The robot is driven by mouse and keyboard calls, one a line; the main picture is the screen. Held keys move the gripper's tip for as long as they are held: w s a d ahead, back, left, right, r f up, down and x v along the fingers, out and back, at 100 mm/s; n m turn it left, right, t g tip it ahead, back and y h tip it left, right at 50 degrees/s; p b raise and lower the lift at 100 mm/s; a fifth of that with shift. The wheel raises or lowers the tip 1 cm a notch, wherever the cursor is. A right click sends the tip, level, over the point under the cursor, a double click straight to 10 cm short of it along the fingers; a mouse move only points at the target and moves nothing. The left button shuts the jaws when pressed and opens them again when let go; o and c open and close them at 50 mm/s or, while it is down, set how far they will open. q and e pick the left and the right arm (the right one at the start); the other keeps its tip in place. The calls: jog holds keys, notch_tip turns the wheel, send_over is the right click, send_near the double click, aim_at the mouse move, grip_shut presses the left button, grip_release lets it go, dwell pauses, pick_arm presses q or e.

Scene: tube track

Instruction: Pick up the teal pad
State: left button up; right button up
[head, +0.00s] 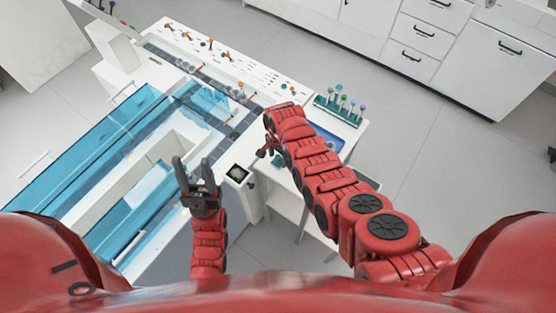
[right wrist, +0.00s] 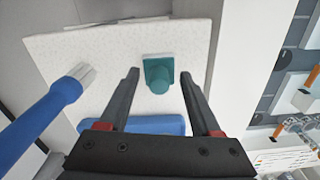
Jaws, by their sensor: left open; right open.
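The teal pad (right wrist: 159,72) is a small square with a round teal knob on it, lying on a white speckled surface (right wrist: 60,60) in the right wrist view. My right gripper (right wrist: 159,78) is open, with its two fingers to either side of the pad and apart from it in the picture; I cannot tell the height gap. In the head view my right gripper (head: 267,147) is mostly hidden by its own arm, beside the small white table. My left gripper (head: 193,165) is open and empty, fingers pointing up the picture, near the teal-glazed cabinet.
A blue-handled brush (right wrist: 45,108) lies left of the pad, and a blue thing (right wrist: 160,125) is partly hidden behind my gripper. In the head view a rack of coloured-top tools (head: 340,108) stands on the table. The teal-glazed cabinet (head: 60,165) fills the left.

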grip_shut()
dwell(0.3)
jog(key=shift+r, duration=0.15)
dwell(0.3)
